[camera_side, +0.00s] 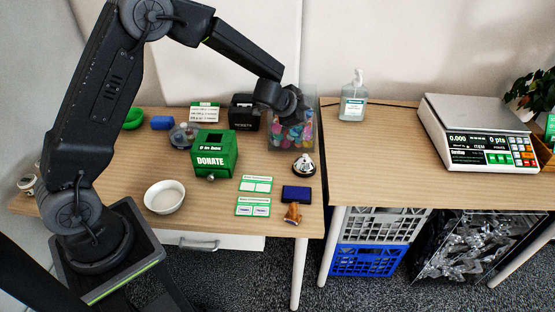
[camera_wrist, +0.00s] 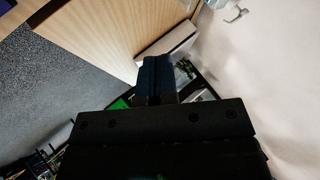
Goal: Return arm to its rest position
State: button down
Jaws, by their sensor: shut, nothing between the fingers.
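My gripper (camera_side: 293,107) hangs at the end of my bent arm, in front of the upper part of a clear container (camera_side: 290,140) of colourful items at the right end of the left table. I cannot tell from the side view whether it touches the container. In the wrist view its dark fingers (camera_wrist: 156,75) are together at the middle of the picture, with nothing seen between them. The wrist view also shows a wooden tabletop (camera_wrist: 110,30) and the pale wall (camera_wrist: 275,75).
Left table: green donate box (camera_side: 210,160), white bowl (camera_side: 165,197), black tickets box (camera_side: 244,112), bell (camera_side: 303,166), ink pad (camera_side: 297,193), wooden stamp (camera_side: 292,213). Right table: pump bottle (camera_side: 353,98), scale (camera_side: 475,135). The wall stands close behind.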

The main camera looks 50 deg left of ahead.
jog(key=s+r+n+y, duration=0.3)
jog(key=s+r+n, duration=0.3)
jog(key=s+r, duration=0.9)
jog(key=s+d+n+g+h, duration=0.1)
jog(key=s+d+g, duration=0.1)
jog(key=s, duration=0.8)
jog(key=s+d+r+n+g+h, duration=0.1)
jog(key=s+d, duration=0.3)
jog(key=s, duration=0.7)
jog(key=shift+s+r+n+g+h, duration=0.15)
jog(key=shift+s+n+g+h, duration=0.1)
jog(key=shift+n+g+h, duration=0.3)
